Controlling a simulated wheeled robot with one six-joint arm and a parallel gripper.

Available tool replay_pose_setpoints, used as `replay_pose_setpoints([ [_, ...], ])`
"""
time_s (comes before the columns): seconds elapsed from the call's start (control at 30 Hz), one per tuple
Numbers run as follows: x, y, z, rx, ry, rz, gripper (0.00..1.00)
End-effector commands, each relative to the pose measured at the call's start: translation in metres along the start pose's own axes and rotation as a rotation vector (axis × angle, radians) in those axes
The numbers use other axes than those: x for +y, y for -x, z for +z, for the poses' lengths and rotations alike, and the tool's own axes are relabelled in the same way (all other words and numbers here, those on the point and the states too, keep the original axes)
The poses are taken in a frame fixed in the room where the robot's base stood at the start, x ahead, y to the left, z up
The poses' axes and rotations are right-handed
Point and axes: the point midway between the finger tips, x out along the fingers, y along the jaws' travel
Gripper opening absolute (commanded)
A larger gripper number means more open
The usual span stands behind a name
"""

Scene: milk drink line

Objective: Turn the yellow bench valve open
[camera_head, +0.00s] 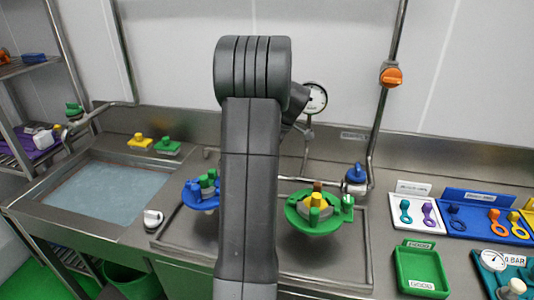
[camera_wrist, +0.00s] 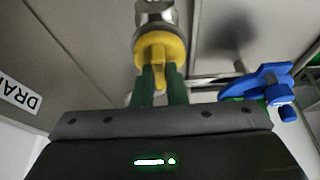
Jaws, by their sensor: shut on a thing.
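The yellow bench valve (camera_wrist: 160,46) shows in the wrist view as a round yellow knob with a raised grip, on a metallic fitting. My gripper (camera_wrist: 160,84) has its two green fingers shut on the sides of this grip. In the head view my arm hides the gripper, and I cannot make out the yellow valve there. I cannot tell from these frames how far the valve is turned.
A blue fixture (camera_wrist: 262,82) is close on the right in the wrist view; a DRAIN label (camera_wrist: 20,93) is at left. In the head view, a blue holder (camera_head: 199,196) and a green round holder (camera_head: 300,222) flank my arm. A water-filled sink (camera_head: 105,190) is at left.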

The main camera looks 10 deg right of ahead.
Motion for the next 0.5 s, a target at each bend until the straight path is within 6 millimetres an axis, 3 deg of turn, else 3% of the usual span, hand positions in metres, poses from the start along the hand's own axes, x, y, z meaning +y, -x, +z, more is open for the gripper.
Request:
replay_pose_setpoints([
  [0.5, 0.0005, 0.0001, 0.0006, -0.002, 0.044, -0.018, 0.00],
])
